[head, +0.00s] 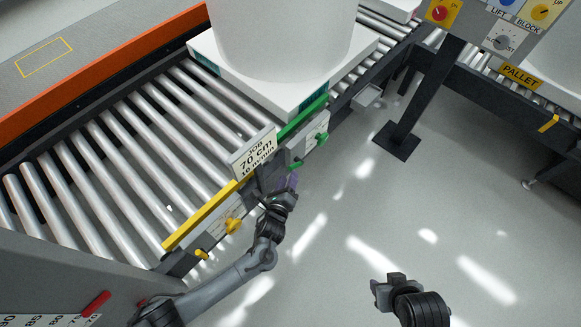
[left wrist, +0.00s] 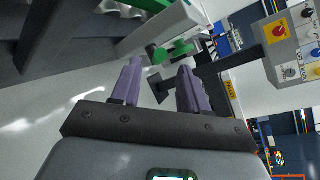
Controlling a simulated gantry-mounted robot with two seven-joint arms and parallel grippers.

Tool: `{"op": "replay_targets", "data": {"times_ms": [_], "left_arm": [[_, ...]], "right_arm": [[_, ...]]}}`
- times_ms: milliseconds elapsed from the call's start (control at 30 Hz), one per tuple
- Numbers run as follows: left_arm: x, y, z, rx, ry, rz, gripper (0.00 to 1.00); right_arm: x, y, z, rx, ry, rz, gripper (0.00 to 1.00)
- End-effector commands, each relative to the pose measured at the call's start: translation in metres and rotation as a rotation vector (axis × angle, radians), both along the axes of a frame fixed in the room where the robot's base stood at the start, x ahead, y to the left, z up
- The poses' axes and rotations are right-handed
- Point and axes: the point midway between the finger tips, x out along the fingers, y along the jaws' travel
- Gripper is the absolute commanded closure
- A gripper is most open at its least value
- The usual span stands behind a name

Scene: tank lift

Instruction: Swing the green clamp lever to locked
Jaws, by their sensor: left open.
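The green clamp lever (head: 322,138) is on a pale plate on the side of the roller conveyor, below the green rail (head: 303,116). A second green piece (head: 296,165) sticks out lower left of it, near my left gripper. In the left wrist view the green lever parts (left wrist: 180,49) show beyond the fingertips. My left gripper (head: 291,181) is open with purple fingers, and the wrist view shows the space between its fingers (left wrist: 158,85) empty. It is a little short of the lever, apart from it. My right gripper (head: 385,288) is over the floor; its jaws are unclear.
A sign reading 70 cm (head: 254,153) stands beside my left gripper. A yellow rail (head: 205,215) and yellow knob (head: 233,225) lie lower left. A control panel post (head: 425,95) stands right; open floor lies between.

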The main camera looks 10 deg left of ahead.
Motion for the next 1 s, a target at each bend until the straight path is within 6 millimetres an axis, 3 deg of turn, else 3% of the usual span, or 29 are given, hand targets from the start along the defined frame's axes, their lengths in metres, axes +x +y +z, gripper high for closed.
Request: {"op": "replay_targets", "data": {"times_ms": [33,300,700,867,1000], "left_arm": [[-0.010,0.001,0.005,0.000,0.002,-0.001,0.56],[-0.039,0.006,0.010,-0.001,0.000,0.000,0.56],[-0.044,0.006,0.010,0.000,-0.001,0.000,0.56],[-0.044,0.006,0.010,-0.028,0.003,0.006,0.80],[-0.043,0.004,0.014,-0.167,0.003,0.025,1.00]], "right_arm": [[0.000,0.000,0.010,-0.001,0.000,0.001,0.56],[0.000,0.000,0.023,-0.001,0.000,0.001,0.56],[0.000,0.001,0.024,0.004,0.000,-0.003,0.56],[0.000,0.002,0.024,0.007,0.000,-0.005,0.56],[0.000,0.002,0.024,0.008,0.000,-0.005,0.56]]}}
